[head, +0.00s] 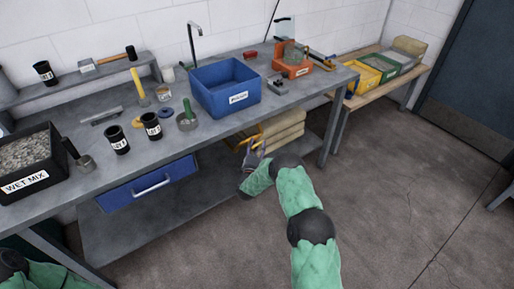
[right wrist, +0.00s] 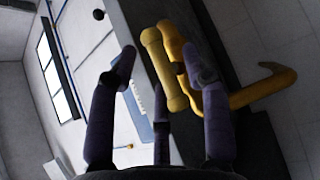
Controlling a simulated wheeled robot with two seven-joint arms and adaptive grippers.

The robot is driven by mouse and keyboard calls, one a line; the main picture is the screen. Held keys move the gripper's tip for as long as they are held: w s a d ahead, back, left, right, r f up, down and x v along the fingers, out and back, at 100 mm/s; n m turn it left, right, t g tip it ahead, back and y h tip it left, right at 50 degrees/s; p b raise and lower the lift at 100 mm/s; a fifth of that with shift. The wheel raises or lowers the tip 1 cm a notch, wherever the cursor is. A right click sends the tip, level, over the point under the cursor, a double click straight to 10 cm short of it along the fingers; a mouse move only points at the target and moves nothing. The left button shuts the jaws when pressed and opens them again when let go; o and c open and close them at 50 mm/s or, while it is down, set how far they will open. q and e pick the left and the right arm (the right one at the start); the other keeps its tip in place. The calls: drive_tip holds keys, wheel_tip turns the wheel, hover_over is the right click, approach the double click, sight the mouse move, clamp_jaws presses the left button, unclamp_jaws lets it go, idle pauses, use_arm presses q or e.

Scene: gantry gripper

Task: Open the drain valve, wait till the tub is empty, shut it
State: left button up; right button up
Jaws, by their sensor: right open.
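The tub is a blue open bin (head: 208,99) with a white label, standing on the workbench below a grey tap; its water level cannot be made out. The drain valve is a yellow pipe with a bar handle (right wrist: 165,70) and a bent spout (right wrist: 262,87) in the right wrist view. In the head view a bit of yellow (head: 240,143) shows under the bench's front edge. My right gripper (head: 252,158) is open below that edge; in its wrist view the fingers (right wrist: 162,65) spread on either side of the handle, with no clear contact. My left gripper is out of view.
The grey workbench (head: 95,187) carries black cups (head: 118,139), a WET MIX crate (head: 30,185) and an orange rack (head: 291,69). A blue drawer (head: 125,190) hangs under it. Tan sacks (head: 285,130) lie on the lower shelf near my right gripper.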

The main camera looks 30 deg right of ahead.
clamp_jaws()
drive_tip(key=shift+f, duration=0.1)
idle(0.4)
